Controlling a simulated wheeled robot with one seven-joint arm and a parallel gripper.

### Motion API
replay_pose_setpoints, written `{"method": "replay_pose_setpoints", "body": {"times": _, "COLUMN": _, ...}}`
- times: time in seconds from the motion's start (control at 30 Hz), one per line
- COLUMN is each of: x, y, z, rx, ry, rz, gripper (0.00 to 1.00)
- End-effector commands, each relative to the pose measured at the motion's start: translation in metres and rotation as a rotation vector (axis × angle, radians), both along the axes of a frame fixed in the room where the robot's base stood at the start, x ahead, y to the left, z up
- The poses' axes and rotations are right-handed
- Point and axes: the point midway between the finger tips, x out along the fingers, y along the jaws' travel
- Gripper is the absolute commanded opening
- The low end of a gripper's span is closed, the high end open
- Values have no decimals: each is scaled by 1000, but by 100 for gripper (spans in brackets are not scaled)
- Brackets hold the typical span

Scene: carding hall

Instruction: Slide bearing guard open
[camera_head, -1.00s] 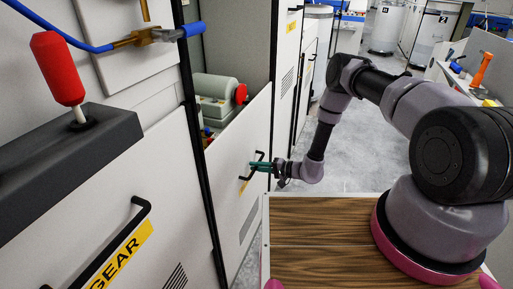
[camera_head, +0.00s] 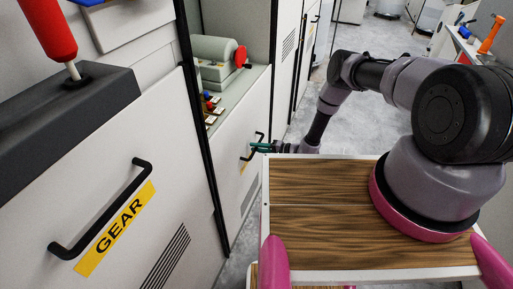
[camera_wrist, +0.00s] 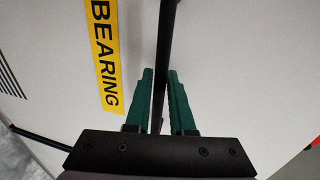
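The bearing guard (camera_head: 228,163) is a pale panel in the middle left of the head view, low on the cabinet. It carries a black bar handle (camera_head: 261,137) and a yellow label, read as BEARING (camera_wrist: 106,50) in the wrist view. My gripper (camera_head: 258,148) is at this handle. In the wrist view its green fingers (camera_wrist: 161,88) stand close on either side of the black bar (camera_wrist: 163,60) and look shut on it. Exact contact is hard to tell. Above the guard, a grey-green motor with a red end (camera_head: 220,62) sits on a shelf.
The gear guard (camera_head: 60,195), with its black handle (camera_head: 145,170) and yellow GEAR label (camera_head: 115,230), is at front left. A red-knobbed lever (camera_head: 50,30) stands above it. Grey floor (camera_head: 375,50) is open behind my arm. A bench with tools (camera_head: 465,45) is at far right.

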Motion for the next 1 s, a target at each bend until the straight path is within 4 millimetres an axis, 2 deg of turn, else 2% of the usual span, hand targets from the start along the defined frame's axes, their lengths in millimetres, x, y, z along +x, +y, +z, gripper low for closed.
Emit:
{"method": "replay_pose_setpoints", "body": {"times": 0.07, "x": 1, "y": 0, "z": 0, "rx": 0, "ry": 0, "rz": -1, "gripper": 47}}
{"method": "replay_pose_setpoints", "body": {"times": 0.33, "x": 0, "y": 0, "z": 1, "rx": 1, "ry": 0, "rz": 0, "gripper": 47}}
{"method": "replay_pose_setpoints", "body": {"times": 0.47, "x": -2, "y": -7, "z": 2, "rx": 0, "ry": 0, "rz": -1, "gripper": 47}}
{"method": "replay_pose_setpoints", "body": {"times": 0.8, "x": -22, "y": -67, "z": 15, "rx": 0, "ry": 1, "rz": -4, "gripper": 47}}
{"method": "replay_pose_setpoints", "body": {"times": 1.0, "x": -32, "y": -92, "z": 21, "rx": 1, "ry": 1, "rz": -2, "gripper": 47}}
